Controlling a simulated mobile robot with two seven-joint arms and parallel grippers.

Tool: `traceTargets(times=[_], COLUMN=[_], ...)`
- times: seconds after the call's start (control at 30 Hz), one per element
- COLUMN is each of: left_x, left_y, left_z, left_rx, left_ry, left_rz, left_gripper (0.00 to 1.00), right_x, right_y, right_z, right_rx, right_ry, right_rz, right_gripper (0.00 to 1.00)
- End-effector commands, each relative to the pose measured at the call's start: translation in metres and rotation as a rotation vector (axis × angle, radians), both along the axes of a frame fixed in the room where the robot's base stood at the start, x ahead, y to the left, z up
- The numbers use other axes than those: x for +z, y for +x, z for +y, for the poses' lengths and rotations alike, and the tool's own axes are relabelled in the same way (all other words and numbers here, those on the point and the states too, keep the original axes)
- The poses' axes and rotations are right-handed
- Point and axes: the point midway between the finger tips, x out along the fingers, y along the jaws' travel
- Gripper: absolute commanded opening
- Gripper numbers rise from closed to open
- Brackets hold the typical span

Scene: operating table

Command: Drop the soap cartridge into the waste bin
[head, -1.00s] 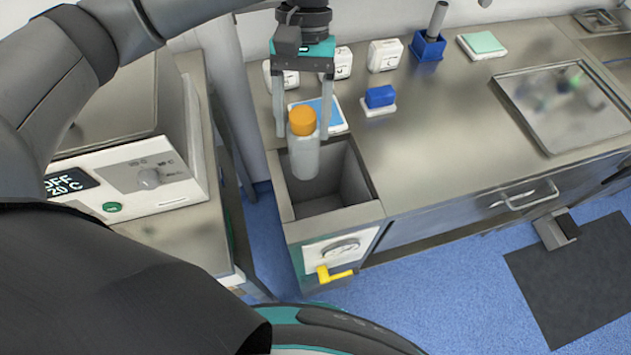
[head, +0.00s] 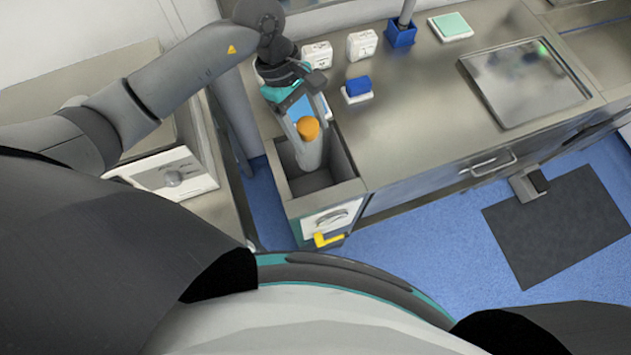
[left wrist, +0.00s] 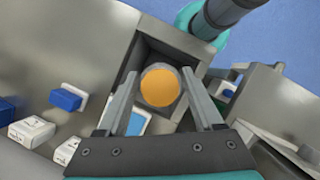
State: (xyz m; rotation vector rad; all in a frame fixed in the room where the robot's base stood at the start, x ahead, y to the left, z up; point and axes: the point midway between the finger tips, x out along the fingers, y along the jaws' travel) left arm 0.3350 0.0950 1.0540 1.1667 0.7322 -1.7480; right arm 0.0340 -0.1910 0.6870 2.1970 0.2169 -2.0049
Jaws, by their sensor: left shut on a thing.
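The soap cartridge is a pale bottle (head: 309,152) with an orange cap (head: 307,127). My left gripper (head: 310,138) is shut on it, with one finger on each side, and is tilted. The waste bin (head: 324,196) is a deep rectangular metal opening at the left end of the counter. The bottle is over the opening; how far down it reaches is hard to tell. In the left wrist view the orange cap (left wrist: 159,87) is between my fingers, with the dark bin walls (left wrist: 150,48) around it. My right gripper is not in view.
A blue block on a white base (head: 357,88) and white boxes (head: 361,44) stand on the counter near the bin. A yellow handle (head: 328,240) sticks out below the bin's front. A metal tray (head: 525,85) lies at right. A grey appliance (head: 165,175) is at left.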

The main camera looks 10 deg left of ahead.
Motion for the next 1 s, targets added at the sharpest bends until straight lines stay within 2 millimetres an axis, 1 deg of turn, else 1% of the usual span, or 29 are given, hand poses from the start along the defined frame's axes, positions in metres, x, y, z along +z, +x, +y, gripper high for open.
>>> traceTargets(times=[0.03, 0.3, 0.4, 0.53, 0.77, 0.8, 1.0], left_x=[-0.006, -0.038, -0.048, -0.053, -0.052, -0.052, -0.052], left_y=[0.0, 0.0, 0.0, 0.0, 0.0, 0.0, 0.0], left_z=[-0.001, -0.001, 0.0, 0.0, 0.0, 0.0, 0.0], left_rx=[-0.001, -0.001, -0.002, -0.003, -0.004, -0.004, -0.004], left_ry=[-0.002, -0.002, -0.001, -0.001, 0.0, 0.0, 0.0], left_rz=[0.001, 0.001, 0.0, -0.001, -0.002, -0.002, -0.002], left_gripper=[0.0, 0.0, 0.0, 0.0, 0.0, 0.71, 0.94], right_x=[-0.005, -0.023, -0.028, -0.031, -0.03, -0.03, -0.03], right_y=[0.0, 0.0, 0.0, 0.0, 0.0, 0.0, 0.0], right_z=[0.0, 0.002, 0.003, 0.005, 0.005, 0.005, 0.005], right_rx=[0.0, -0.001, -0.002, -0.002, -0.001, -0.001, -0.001], right_ry=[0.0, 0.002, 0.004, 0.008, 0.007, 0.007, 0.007], right_rz=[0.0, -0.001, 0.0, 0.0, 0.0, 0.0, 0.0], right_gripper=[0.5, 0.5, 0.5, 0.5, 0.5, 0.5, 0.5])
